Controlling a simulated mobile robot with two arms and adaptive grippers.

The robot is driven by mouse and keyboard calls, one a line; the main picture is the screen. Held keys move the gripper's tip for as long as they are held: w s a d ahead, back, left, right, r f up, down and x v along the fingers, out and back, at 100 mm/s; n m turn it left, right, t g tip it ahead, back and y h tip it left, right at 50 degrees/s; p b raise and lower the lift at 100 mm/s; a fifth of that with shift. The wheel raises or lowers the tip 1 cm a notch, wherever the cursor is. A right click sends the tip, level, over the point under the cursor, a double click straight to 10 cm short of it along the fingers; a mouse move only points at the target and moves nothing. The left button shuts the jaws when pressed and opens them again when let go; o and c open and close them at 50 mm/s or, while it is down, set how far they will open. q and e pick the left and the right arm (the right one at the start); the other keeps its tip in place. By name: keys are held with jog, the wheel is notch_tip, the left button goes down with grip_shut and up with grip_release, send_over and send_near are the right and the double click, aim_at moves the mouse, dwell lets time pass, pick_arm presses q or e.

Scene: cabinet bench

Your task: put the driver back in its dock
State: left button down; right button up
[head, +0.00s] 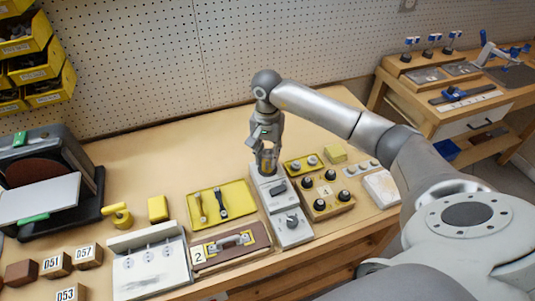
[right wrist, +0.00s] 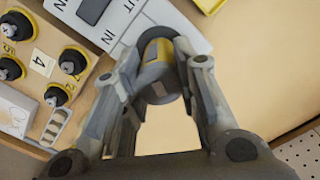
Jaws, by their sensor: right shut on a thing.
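The driver is a yellow and grey cylinder (right wrist: 158,62), held between the fingers of my right gripper (right wrist: 160,95). In the head view my right gripper (head: 267,160) points down at the back end of a pale grey block, and the yellow of the driver shows between its fingers. This block (head: 268,188), which looks like the dock, has a dark switch and a knob. In the right wrist view a dark round ring shows at the driver's far end on the block; I cannot tell how deep the driver sits in it. My left gripper is not in view.
Right of the block stands a wooden block (head: 344,207) with several black knobs, marked 4. Left are a yellow tray (head: 232,197) with tools, a panel marked 2 (head: 230,255) and a white box (head: 150,270). A pegboard wall (head: 150,70) stands behind. Bare bench lies behind the tray.

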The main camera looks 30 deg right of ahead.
jog(key=shift+f+b, duration=0.2)
jog(key=shift+b, duration=0.15)
dwell(0.6)
dwell(0.3)
jog(key=o, duration=1.3)
jog(key=shift+r, duration=0.1)
jog(key=shift+r+p, duration=1.8)
jog(key=shift+r, duration=1.65)
jog(key=shift+f, duration=0.1)
